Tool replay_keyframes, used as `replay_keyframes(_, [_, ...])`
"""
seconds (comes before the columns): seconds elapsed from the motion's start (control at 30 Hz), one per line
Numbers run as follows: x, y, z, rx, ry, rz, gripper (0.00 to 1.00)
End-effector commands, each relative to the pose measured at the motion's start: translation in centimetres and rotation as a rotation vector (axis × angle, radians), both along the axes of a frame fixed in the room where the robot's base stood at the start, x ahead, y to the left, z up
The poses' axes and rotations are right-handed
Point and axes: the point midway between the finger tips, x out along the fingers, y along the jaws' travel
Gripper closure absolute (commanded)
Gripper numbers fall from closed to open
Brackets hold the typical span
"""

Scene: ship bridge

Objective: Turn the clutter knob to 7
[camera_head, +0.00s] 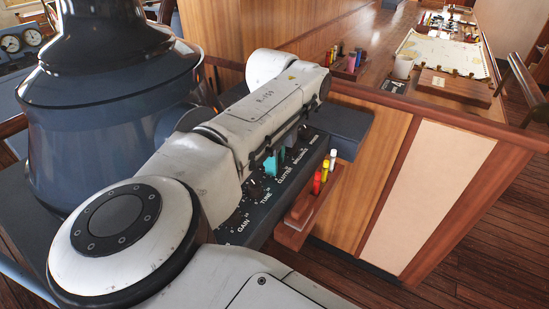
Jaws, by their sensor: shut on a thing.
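The dark control panel (235,228) runs under my white arm, with white labels GAIN, TUNE, CLUTTER and more toward the far end. The teal fingers of my gripper (273,162) show below the arm, right behind the CLUTTER label (285,173). They are shut at the place of the clutter knob, which they and the arm hide almost wholly. Its pointer and the number it stands at cannot be read. A black tune knob (256,187) shows just nearer, apart from the fingers.
A large dark blue-grey pedestal (110,100) stands close on the left. A wooden holder (291,228) with red, yellow and white markers (325,171) hangs beside the panel. A wooden chart table (400,100) with a chart (440,55) and a mug lies beyond. The plank floor (485,230) at right is clear.

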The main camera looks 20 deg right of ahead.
Motion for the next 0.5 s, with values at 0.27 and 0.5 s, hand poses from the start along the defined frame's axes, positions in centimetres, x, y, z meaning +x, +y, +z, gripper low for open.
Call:
replay_keyframes(0.27, [0.02,-0.02,0.03,-0.001,-0.001,-0.001,0.99])
replay_keyframes(0.5, [0.05,0.01,-0.06,0.000,-0.001,-0.042,0.99])
